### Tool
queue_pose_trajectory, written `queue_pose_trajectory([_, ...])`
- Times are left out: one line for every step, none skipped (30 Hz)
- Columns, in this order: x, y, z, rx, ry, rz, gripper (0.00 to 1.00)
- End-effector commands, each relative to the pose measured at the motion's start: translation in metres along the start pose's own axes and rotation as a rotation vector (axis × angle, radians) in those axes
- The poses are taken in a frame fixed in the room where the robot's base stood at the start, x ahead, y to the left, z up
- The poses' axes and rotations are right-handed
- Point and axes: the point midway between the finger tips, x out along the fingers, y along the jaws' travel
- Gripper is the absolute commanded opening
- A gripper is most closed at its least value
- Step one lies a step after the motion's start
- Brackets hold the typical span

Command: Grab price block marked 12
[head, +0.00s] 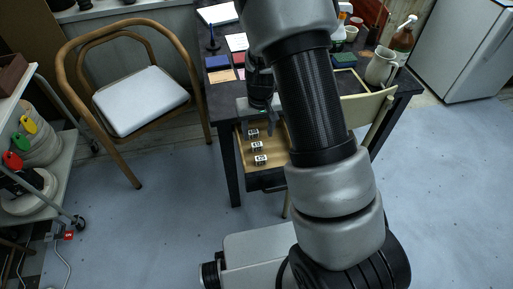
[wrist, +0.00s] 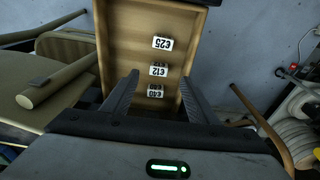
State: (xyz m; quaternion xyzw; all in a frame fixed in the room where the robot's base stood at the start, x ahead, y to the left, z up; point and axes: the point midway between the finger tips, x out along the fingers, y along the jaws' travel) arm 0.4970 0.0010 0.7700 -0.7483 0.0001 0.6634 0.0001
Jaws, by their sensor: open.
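The price block marked 12 (wrist: 158,70) is a small white block with dark print, upside down in the wrist view. It lies between the 25 block (wrist: 162,43) and the 40 block (wrist: 155,91) in an open wooden drawer (wrist: 125,40). In the head view, the 12 block is the middle one (head: 256,147) of the row. My gripper (wrist: 160,78) is open and empty, its fingers on either side of the 12 and 40 blocks in the picture. In the head view, my gripper (head: 272,122) is at the drawer's inner end. Its height above the blocks is unclear.
The drawer sticks out from a dark table (head: 222,104) bearing boxes, a pitcher (head: 381,66) and a bottle. A chair with a white seat (head: 140,100) stands left. A pale chair (head: 368,108) stands close to the drawer's right. The drawer walls flank the blocks.

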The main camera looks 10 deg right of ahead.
Motion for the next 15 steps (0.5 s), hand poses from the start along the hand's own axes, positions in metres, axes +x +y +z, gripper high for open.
queue_pose_trajectory([0.014, 0.000, 0.001, 0.001, -0.002, 0.001, 0.53])
queue_pose_trajectory([0.019, 0.000, 0.001, 0.000, -0.002, 0.001, 0.53])
queue_pose_trajectory([0.025, 0.000, 0.001, 0.000, -0.002, 0.000, 0.53])
queue_pose_trajectory([0.029, 0.000, 0.000, 0.000, -0.001, 0.000, 0.53])
queue_pose_trajectory([0.032, 0.000, 0.000, 0.000, -0.001, 0.000, 0.53])
queue_pose_trajectory([0.036, 0.000, 0.000, 0.000, -0.001, 0.001, 0.53])
queue_pose_trajectory([0.037, 0.000, 0.000, 0.000, 0.000, 0.001, 0.53])
queue_pose_trajectory([0.039, 0.000, -0.001, 0.000, 0.001, 0.001, 0.53])
queue_pose_trajectory([0.040, 0.000, -0.001, -0.001, 0.001, 0.000, 0.53])
queue_pose_trajectory([0.041, 0.000, -0.001, -0.001, 0.001, 0.000, 0.53])
queue_pose_trajectory([0.043, 0.000, -0.001, -0.001, 0.001, 0.000, 0.53])
queue_pose_trajectory([0.048, 0.000, -0.002, 0.000, 0.000, 0.000, 0.53])
queue_pose_trajectory([0.052, 0.001, -0.003, 0.000, 0.000, 0.000, 0.53])
queue_pose_trajectory([0.057, 0.001, -0.004, 0.000, -0.001, 0.000, 0.53])
queue_pose_trajectory([0.064, 0.001, -0.006, 0.000, -0.001, 0.001, 0.53])
